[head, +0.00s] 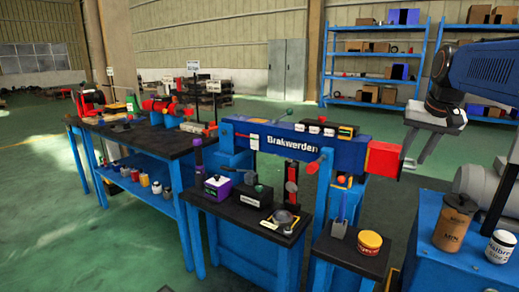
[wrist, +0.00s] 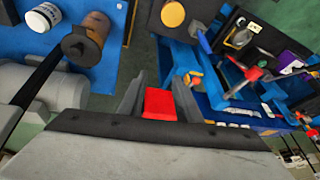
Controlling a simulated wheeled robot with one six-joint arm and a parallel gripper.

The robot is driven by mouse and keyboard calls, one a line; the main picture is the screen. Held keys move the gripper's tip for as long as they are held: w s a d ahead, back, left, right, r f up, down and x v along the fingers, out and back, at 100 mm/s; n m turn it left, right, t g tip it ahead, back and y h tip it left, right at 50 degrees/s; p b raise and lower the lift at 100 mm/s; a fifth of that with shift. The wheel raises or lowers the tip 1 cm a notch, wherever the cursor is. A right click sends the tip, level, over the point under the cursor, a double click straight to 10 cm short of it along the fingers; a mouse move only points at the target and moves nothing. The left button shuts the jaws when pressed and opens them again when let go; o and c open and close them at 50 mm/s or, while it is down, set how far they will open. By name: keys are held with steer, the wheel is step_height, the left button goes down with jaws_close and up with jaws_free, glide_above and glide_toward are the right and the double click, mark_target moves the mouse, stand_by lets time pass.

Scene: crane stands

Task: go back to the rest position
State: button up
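My gripper (head: 414,158) is in the upper right of the head view, pointing down, just right of the red end block (head: 383,159) of the blue crane beam. In the wrist view its two fingers (wrist: 159,100) stand apart, with the red block (wrist: 160,104) showing between them. I see no object held; whether a finger touches the block I cannot tell. The blue beam (head: 268,142) carries white lettering and several small items on top.
A blue cabinet (head: 424,250) at right carries a brown canister (head: 454,222) and a white jar (head: 499,246). A small black stand (head: 350,255) holds a yellow-topped red tin (head: 369,243). Workbenches stand left, shelves (head: 372,54) behind. Open green floor lies at far left.

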steer(key=s+a+f+n, duration=0.2)
steer(key=s+a+f, duration=0.5)
steer(key=s+f, duration=0.4)
steer(key=s+a+f+n, duration=0.2)
steer(key=s+a+f, duration=0.5)
steer(key=s+f, duration=0.5)
steer(key=s, duration=0.3)
steer(key=shift+s+n+y, duration=0.2)
steer(key=shift+n+y, duration=0.1)
